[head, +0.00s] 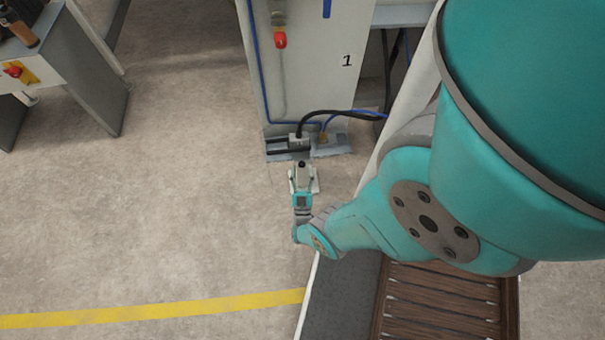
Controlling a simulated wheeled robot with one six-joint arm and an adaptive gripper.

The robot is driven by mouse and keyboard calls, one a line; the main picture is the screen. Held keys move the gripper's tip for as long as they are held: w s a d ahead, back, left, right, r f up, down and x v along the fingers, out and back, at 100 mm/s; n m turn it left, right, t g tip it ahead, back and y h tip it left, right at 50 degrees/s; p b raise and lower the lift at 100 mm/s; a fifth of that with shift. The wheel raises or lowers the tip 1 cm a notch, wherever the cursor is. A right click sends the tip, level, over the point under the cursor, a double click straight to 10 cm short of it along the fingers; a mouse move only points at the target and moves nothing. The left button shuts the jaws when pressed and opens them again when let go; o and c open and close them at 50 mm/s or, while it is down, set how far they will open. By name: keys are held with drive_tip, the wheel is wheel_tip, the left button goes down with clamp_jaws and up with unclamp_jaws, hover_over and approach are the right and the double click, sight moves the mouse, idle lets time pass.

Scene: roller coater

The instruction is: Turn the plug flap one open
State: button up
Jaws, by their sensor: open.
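A grey plug block (298,143) with a black cable sits low on the front of the pale cabinet (335,90) marked 1. I cannot make out a separate flap on it; the area is small and partly dark. My gripper (302,166), at the end of my teal arm, is just in front of the block, below it in the picture. It is open, with nothing visible in it. I cannot tell whether its tips touch the block.
A red knob (280,40) sits higher on the cabinet. Black and blue cables (345,114) run right from the base. A grey machine (60,65) stands at the upper left. The floor (170,190) left of my arm is clear, with a yellow line (150,310).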

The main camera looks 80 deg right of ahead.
drive_tip(key=s+a, duration=0.3)
drive_tip(key=a, duration=0.9)
drive_tip(key=shift+s, duration=0.2)
idle(0.5)
drive_tip(key=shift+f, duration=0.1)
idle(0.6)
drive_tip(key=s+a+r+n+t+y, duration=0.2)
drive_tip(key=a+r+n+y, duration=0.2)
drive_tip(key=r, duration=0.7)
drive_tip(key=s+a+r+n+t+y, duration=0.2)
drive_tip(key=a+r+n+y, duration=0.3)
drive_tip(key=a+r+y, duration=0.3)
drive_tip(key=s+a+r+n+t+y, duration=0.2)
drive_tip(key=a+r+n+t+y, duration=0.2)
drive_tip(key=r+y, duration=0.7)
wheel_tip(320, 180, up, 3)
drive_tip(key=shift+s+a+r+n, duration=0.2)
drive_tip(key=shift+s+a+n, duration=0.1)
drive_tip(key=shift+a, duration=0.95)
